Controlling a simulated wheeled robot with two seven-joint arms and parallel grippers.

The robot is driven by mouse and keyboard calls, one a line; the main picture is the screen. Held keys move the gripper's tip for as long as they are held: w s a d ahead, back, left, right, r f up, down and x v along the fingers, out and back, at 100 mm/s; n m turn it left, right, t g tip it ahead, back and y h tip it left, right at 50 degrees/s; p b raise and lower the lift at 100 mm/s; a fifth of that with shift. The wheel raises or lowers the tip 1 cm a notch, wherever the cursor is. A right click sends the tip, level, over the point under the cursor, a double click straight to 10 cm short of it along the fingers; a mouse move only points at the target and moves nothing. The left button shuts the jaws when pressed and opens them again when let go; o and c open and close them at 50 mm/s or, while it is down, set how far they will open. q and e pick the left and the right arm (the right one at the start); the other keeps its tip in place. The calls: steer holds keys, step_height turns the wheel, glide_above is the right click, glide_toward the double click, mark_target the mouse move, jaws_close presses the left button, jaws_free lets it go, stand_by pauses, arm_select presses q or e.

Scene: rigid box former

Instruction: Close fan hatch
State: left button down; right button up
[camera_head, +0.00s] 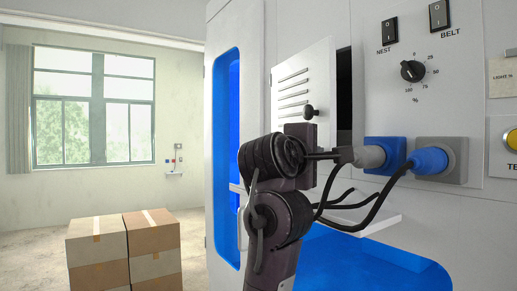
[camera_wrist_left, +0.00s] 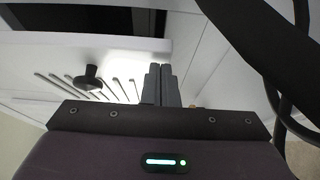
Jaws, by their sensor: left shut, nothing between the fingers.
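The fan hatch (camera_head: 307,78) is a white louvred panel with a black knob (camera_head: 309,112). It stands ajar, with a dark opening (camera_head: 344,92) showing along its right side. Its lower part is hidden behind my left arm. My left gripper (camera_head: 322,156) is in front of the hatch's lower right part, shut and empty. In the left wrist view the shut fingers (camera_wrist_left: 161,85) are beside the hatch's slots (camera_wrist_left: 110,88), with the knob (camera_wrist_left: 91,78) to their left. I cannot tell whether the fingers touch the panel. My right gripper is not in view.
A grey plug (camera_head: 369,157) and a blue plug (camera_head: 428,160) with black cables (camera_head: 365,215) sit close to the right of my gripper. A dial (camera_head: 412,70) and switches are above. Stacked boxes (camera_head: 125,245) stand at lower left.

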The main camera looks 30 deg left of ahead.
arm_select(q)
steer(key=shift+w+d, duration=0.8)
steer(key=shift+w, duration=0.2)
